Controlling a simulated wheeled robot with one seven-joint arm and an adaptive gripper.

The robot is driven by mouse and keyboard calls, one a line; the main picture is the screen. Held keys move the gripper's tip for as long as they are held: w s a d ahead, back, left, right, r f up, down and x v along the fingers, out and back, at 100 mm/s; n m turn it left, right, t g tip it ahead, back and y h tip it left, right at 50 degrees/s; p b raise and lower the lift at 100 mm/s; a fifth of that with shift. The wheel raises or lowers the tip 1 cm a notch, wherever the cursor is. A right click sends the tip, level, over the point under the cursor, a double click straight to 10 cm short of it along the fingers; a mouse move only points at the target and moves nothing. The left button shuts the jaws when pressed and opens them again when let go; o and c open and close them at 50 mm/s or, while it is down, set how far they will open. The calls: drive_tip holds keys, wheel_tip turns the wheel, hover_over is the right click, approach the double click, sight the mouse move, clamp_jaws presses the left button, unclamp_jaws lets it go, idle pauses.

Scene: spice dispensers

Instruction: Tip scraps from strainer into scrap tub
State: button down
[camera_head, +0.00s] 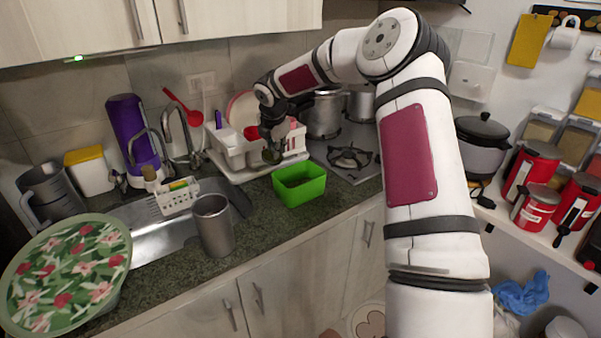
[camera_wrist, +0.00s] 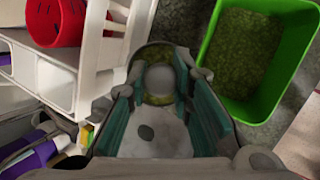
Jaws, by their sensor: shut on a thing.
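My gripper (camera_head: 272,146) is above the counter near the dish rack, to the left of and behind the green scrap tub. It is shut on the strainer (camera_head: 271,156), a small, dark round thing mostly hidden by my fingers. In the wrist view, my gripper (camera_wrist: 160,78) has its pads on either side of a greyish part of the strainer (camera_wrist: 158,82), with mottled green around it. The bright green, open-topped scrap tub (camera_head: 304,194) stands upright on the counter. In the wrist view, the tub (camera_wrist: 258,108) is at upper right, apart from my gripper; its floor looks mottled green.
A white dish rack (camera_head: 236,158) stands close behind and left of my gripper. A red cup (camera_wrist: 52,22) shows there in the wrist view. A grey metal canister (camera_head: 213,226) stands by the sink (camera_head: 160,238). Pots and the stove (camera_head: 350,158) lie right of the rack.

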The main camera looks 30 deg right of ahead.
drive_tip(key=shift+s+d+r+t+p, duration=0.1)
drive_tip(key=shift+s+d+t+p, duration=0.25)
drive_tip(key=shift+s+t+p, duration=0.45)
drive_tip(key=shift+s+d+r+m+t+y+p, duration=0.15)
drive_tip(key=shift+s+d+t+y+p, duration=0.3)
drive_tip(key=shift+p, duration=0.45)
drive_tip(key=shift+s+d+m+t+y+p, duration=0.15)
drive_tip(key=shift+s+d+m+p, duration=0.15)
drive_tip(key=shift+s+p, duration=0.45)
drive_tip(key=shift+s+d+t+y+p, duration=0.3)
drive_tip(key=shift+t+y+p, duration=0.15)
drive_tip(key=shift+p, duration=0.35)
drive_tip(key=shift+t, duration=0.25)
drive_tip(key=shift+s+d, duration=0.15)
drive_tip(key=shift+s, duration=0.1)
drive_tip(key=shift+t, duration=0.3)
drive_tip(key=shift+s+d+m+t+y+b, duration=0.35)
drive_tip(key=shift+t+b, duration=0.35)
drive_tip(key=shift+b, duration=0.6)
drive_tip(key=shift+s+d+f+m+t+y+b, duration=0.15)
drive_tip(key=shift+s+m+t+y+b, duration=0.2)
drive_tip(key=shift+t, duration=0.4)
drive_tip(key=shift+s+d+f+m+t+y+b, duration=0.15)
drive_tip(key=shift+s+t+y+b, duration=0.25)
drive_tip(key=shift+t, duration=0.35)
idle(1.2)
